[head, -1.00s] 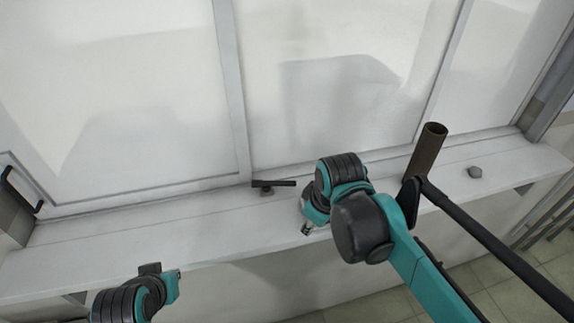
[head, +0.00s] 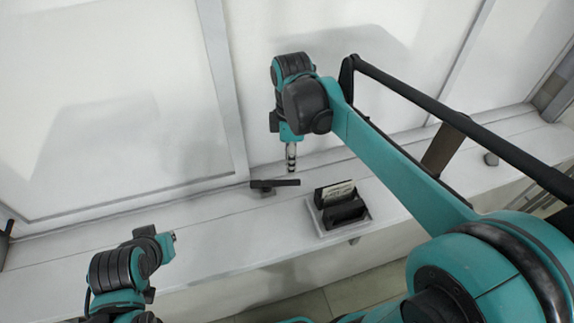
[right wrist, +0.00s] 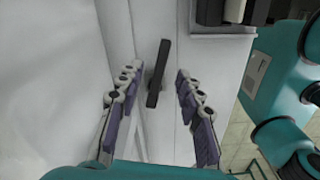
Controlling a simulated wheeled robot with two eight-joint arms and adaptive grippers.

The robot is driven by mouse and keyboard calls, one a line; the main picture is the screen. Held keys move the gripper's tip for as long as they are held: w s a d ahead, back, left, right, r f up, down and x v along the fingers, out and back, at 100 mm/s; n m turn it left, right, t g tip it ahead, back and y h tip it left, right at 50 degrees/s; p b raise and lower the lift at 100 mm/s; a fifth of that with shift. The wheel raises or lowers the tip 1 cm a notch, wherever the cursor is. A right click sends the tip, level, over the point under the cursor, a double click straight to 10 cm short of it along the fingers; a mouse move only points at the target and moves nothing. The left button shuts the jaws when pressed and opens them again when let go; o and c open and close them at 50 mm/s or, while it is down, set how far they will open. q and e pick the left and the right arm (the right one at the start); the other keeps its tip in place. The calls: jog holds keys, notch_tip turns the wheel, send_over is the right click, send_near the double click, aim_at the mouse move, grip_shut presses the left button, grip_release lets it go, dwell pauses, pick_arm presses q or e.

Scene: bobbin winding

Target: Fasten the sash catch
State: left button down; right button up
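The sash catch is a dark bar-shaped lever (head: 275,184) on a small grey mount at the foot of the window frame, by the upright between panes. It lies roughly crosswise in the head view. My right gripper (head: 291,158) is above it, slightly right, fingers pointing down. In the right wrist view the lever (right wrist: 157,73) shows between and beyond the two spread fingers of the open, empty right gripper (right wrist: 152,95); I see no contact. My left arm's end (head: 168,244) is at lower left, away from the catch; its finger state is unclear.
A small grey tray (head: 325,230) with black uprights and pale cards stands on the white sill (head: 200,235), right of the catch. The sill left of the catch is clear.

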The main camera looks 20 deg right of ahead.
aim_at(291, 181)
notch_tip(291, 181, down, 7)
jog(key=shift+s+f, duration=0.1)
jog(key=shift+s, duration=0.15)
grip_shut()
